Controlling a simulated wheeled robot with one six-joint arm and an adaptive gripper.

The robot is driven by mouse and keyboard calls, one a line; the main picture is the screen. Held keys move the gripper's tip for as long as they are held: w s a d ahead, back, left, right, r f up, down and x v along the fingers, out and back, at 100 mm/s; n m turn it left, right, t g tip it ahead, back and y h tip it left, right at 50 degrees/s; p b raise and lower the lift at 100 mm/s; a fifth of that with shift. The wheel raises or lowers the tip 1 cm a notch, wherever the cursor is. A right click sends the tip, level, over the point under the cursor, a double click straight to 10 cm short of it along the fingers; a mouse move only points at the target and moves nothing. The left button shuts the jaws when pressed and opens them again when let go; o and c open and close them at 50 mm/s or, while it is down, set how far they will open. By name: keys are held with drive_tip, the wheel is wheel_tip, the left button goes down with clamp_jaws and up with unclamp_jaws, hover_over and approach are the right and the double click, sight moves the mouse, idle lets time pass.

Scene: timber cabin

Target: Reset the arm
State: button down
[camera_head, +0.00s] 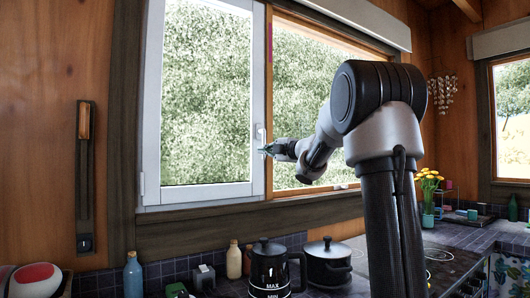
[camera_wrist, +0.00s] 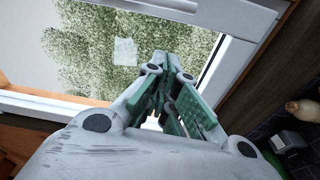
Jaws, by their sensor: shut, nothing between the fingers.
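My gripper (camera_head: 268,151) is at the end of my arm, in front of the window, close to the handle side of the white window sash (camera_head: 153,100). In the wrist view my gripper (camera_wrist: 163,62) has its green-padded fingers together with nothing between them. The arm reaches from the right towards the window in the head view. A pale window handle (camera_head: 259,134) is just above the fingertips in the head view. Whether the fingers touch the handle or the frame cannot be told.
Yellow flowers (camera_head: 428,182) stand at the right.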

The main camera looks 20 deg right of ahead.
drive_tip(key=s+d+f+m+g+h, duration=0.55)
drive_tip(key=d+f+m+h, duration=0.35)
drive_tip(key=d+f+m, duration=0.4)
drive_tip(key=s+a+f+m+g, duration=0.1)
drive_tip(key=s+f+m+g, duration=0.1)
drive_tip(key=s+f, duration=0.35)
drive_tip(key=s+a+f+m+g, duration=0.1)
drive_tip(key=s+f+m+g, duration=0.15)
drive_tip(key=s, duration=0.55)
drive_tip(key=s+a+f+g+y, duration=0.1)
drive_tip(key=s+a+f, duration=0.1)
drive_tip(key=s+a, duration=0.4)
drive_tip(key=s+a+f+m+g+y, duration=0.1)
drive_tip(key=s+a+f, duration=0.2)
drive_tip(key=s+a, duration=0.3)
drive_tip(key=s+a+f+m+g+y, duration=0.1)
drive_tip(key=s+a, duration=0.4)
drive_tip(key=s, duration=0.9)
drive_tip(key=shift+s+a+f+y, duration=0.25)
drive_tip(key=shift+a+f+y, duration=0.15)
drive_tip(key=shift+f+y, duration=0.3)
